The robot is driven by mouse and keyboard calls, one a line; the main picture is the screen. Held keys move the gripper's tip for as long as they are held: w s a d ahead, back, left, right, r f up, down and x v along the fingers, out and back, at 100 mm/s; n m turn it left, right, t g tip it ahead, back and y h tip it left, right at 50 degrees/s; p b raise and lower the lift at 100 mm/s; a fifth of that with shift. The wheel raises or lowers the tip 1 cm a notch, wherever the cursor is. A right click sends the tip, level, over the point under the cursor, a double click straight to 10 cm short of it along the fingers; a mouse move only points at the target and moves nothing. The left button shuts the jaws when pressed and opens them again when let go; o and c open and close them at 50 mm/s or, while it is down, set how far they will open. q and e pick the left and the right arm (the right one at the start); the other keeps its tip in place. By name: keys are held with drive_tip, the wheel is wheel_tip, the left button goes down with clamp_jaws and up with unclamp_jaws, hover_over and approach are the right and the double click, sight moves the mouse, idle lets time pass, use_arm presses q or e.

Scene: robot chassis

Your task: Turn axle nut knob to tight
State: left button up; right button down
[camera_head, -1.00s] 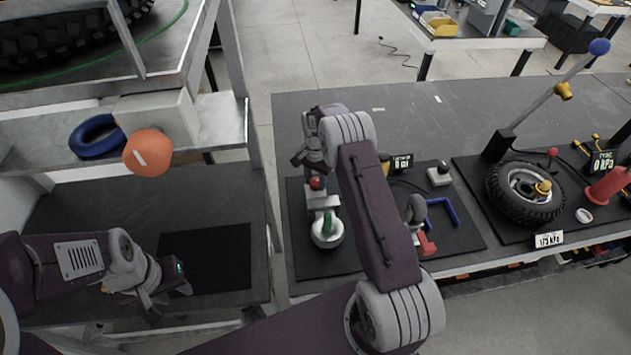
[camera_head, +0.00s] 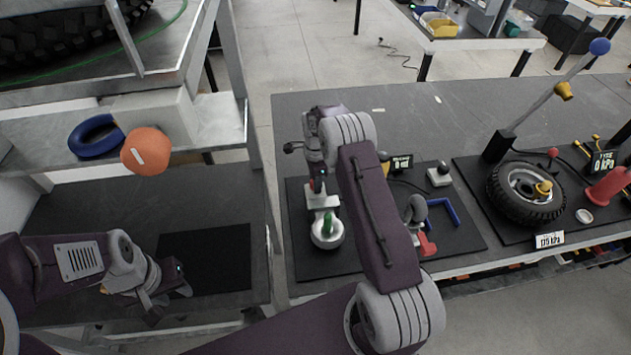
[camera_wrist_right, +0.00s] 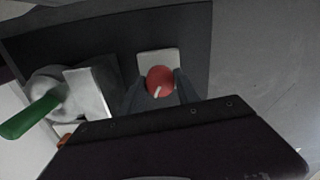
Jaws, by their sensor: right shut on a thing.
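A round red knob (camera_wrist_right: 160,80) with a white pointer line sits on a pale square plate (camera_wrist_right: 158,60) in the right wrist view. The line points down and slightly left. The fingers of my right gripper (camera_wrist_right: 159,88) are on both sides of the knob, shut on it. In the head view my right gripper (camera_head: 317,178) is over the knob and hides most of it. My left gripper (camera_head: 168,298) is empty at the lower left, above the dark shelf, with its fingers apart.
A grey fixture with a green handle (camera_head: 328,222) stands close to the knob, also in the wrist view (camera_wrist_right: 32,116). A blue bracket (camera_head: 443,210) and red part (camera_head: 426,245) lie right of my arm. A wheel (camera_head: 525,192) stands further right.

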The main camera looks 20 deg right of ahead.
drive_tip(key=shift+m, duration=0.4)
drive_tip(key=c, duration=0.9)
unclamp_jaws()
wheel_tip(320, 180, up, 9)
drive_tip(key=shift+r+b, duration=0.1)
drive_tip(key=shift+b, duration=0.35)
